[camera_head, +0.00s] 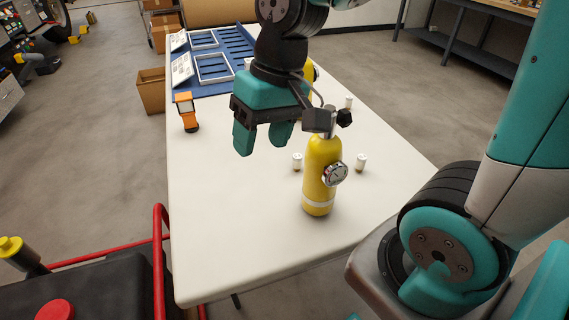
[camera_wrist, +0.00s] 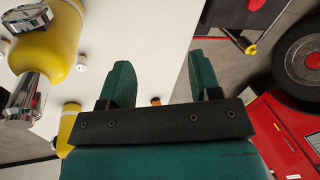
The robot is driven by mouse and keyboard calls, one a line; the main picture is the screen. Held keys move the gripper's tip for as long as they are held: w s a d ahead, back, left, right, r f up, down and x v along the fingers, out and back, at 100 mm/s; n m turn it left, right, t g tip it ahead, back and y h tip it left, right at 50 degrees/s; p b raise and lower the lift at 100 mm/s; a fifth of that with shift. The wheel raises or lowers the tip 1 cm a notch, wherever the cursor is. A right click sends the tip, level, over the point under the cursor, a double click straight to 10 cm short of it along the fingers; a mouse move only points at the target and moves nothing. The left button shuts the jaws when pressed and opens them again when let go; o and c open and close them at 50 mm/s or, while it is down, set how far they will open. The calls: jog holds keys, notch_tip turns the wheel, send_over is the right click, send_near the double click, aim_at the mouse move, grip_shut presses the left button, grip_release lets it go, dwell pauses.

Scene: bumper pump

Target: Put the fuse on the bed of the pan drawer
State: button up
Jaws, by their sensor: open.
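Several small white cylinders that look like fuses stand on the white table. One (camera_head: 297,160) is left of the yellow bottle, one (camera_head: 361,162) is right of it, and another (camera_head: 349,101) is farther back. One white cylinder also shows in the wrist view (camera_wrist: 82,62). My gripper (camera_head: 262,142) is open above the table, left of the bottle's top, with nothing between its fingers. Its two fingers also show in the wrist view (camera_wrist: 160,80). I cannot identify the pan drawer with certainty; a red cabinet (camera_wrist: 285,140) shows at the right of the wrist view.
A yellow bottle with a gauge (camera_head: 318,180) stands near my gripper; a second yellow bottle (camera_head: 309,72) is partly hidden behind my arm. An orange device (camera_head: 187,112) and blue trays (camera_head: 237,42) are on the table (camera_head: 220,220). The table's front left is clear. A red-railed cart (camera_head: 160,240) is beside it.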

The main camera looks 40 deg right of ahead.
jog(key=w+d+f+m+h+p, duration=0.1)
jog(key=w+d+f+m+p, duration=0.15)
jog(key=w+d+m, duration=0.55)
jog(key=m+h, duration=0.2)
jog(key=m, duration=0.3)
send_over(297, 155)
jog(key=a, duration=0.1)
notch_tip(297, 155, down, 4)
jog(key=shift+m+g, duration=0.3)
jog(key=shift+m, duration=0.1)
jog(key=f, duration=1.2)
jog(key=shift+s+d+f, duration=0.1)
jog(key=shift+d, duration=0.15)
jog(key=shift+d+f+p, duration=0.2)
jog(key=shift+f+p, duration=0.15)
jog(key=shift+f, duration=2.65)
jog(key=c, duration=1.1)
jog(key=shift+o, duration=0.2)
jog(key=shift+r, duration=0.1)
